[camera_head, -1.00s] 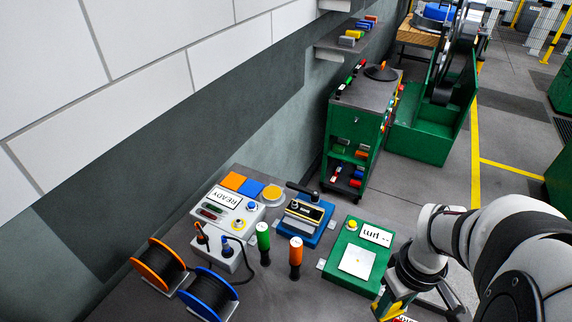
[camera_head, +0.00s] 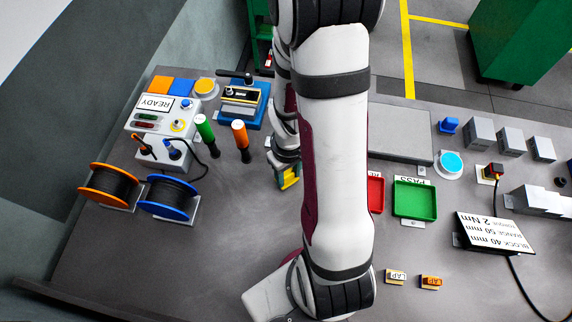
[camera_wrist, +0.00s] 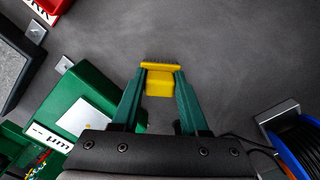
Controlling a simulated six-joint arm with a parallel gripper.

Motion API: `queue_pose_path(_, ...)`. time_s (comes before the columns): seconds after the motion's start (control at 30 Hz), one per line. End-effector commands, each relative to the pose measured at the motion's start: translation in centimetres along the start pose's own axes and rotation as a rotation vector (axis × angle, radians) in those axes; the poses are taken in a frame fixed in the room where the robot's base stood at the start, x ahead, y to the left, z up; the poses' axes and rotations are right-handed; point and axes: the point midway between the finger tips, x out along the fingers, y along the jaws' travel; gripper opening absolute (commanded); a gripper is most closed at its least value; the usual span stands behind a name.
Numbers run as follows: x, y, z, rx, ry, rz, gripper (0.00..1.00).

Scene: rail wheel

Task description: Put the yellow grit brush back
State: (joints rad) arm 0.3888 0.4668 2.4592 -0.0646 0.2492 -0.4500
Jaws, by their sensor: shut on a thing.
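The yellow grit brush (camera_wrist: 160,83) is held between the two green fingers of my gripper (camera_wrist: 160,95) in the wrist view. Its bristle-like ridged edge points away from the palm. In the head view the brush (camera_head: 290,182) shows at the end of my gripper (camera_head: 287,176), partly hidden by my arm. My gripper is shut on it, above the grey bench (camera_head: 240,225), to the right of the green and orange handled tools. How high it is above the bench is hard to tell. I cannot make out the brush's own place.
A green-handled tool (camera_head: 204,128) and an orange-handled tool (camera_head: 240,137) stand upright left of my gripper. Orange (camera_head: 109,186) and blue (camera_head: 168,199) cable reels stand further left. A green tray (camera_head: 414,199) and red tray (camera_head: 376,194) lie right of my arm. The bench's front middle is clear.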

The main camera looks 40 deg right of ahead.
Motion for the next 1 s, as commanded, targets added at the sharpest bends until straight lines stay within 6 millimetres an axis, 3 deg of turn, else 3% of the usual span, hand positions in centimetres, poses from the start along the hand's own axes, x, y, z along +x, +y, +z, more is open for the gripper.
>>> queue_pose_path(0.17, 0.2, 0.0, 0.0, 0.000, -0.001, 0.000, 0.00)
queue_pose_path(0.2, 0.2, 0.0, 0.0, 0.000, -0.001, 0.000, 0.46)
queue_pose_path(0.37, 0.2, 0.0, 0.0, 0.000, 0.000, 0.000, 0.74)
queue_pose_path(0.73, -0.6, 0.1, -0.1, 0.001, 0.003, 0.001, 0.74)
queue_pose_path(1.0, -7.3, 0.1, -0.2, 0.002, 0.008, 0.003, 0.74)
